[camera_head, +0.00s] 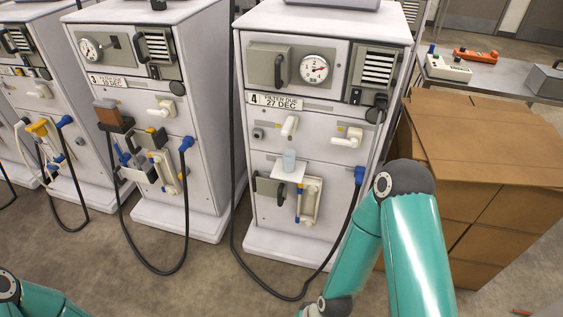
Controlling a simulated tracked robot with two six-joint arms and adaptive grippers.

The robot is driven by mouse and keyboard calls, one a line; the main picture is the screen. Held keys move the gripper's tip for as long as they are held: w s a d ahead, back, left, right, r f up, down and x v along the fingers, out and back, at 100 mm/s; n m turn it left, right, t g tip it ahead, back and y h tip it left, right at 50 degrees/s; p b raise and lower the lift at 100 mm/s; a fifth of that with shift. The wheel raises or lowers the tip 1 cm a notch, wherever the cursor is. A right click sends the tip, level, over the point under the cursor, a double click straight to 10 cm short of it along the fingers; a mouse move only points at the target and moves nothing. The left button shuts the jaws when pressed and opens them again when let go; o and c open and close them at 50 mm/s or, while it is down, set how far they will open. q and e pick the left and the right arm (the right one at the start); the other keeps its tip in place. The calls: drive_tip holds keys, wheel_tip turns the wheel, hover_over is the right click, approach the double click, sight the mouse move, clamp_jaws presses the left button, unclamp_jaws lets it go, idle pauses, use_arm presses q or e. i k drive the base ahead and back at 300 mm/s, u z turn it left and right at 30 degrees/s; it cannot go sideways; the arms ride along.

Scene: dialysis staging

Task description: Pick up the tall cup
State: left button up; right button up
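A small pale blue, see-through cup (289,160) stands upright on a little white shelf (287,174) on the front of the machine labelled 4. It is the only cup I can make out. My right arm, teal, reaches up from the bottom right and bends back down in front of the boxes. Its lower end leaves the bottom edge, so the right gripper is out of view. Only a teal part of my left arm shows in the bottom left corner, and the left gripper is out of view. Neither arm touches the cup.
Machine 4 (298,107) has a dark hose (245,262) looping to the floor and a blue connector (359,175). Machine 3 (124,98) stands to its left. Cardboard boxes (490,150) are stacked at right. A bench (500,76) stands behind them. The floor in front is mostly clear.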

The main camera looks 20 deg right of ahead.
sight(289, 155)
drive_tip(key=i, duration=0.9)
drive_tip(key=z, duration=0.05)
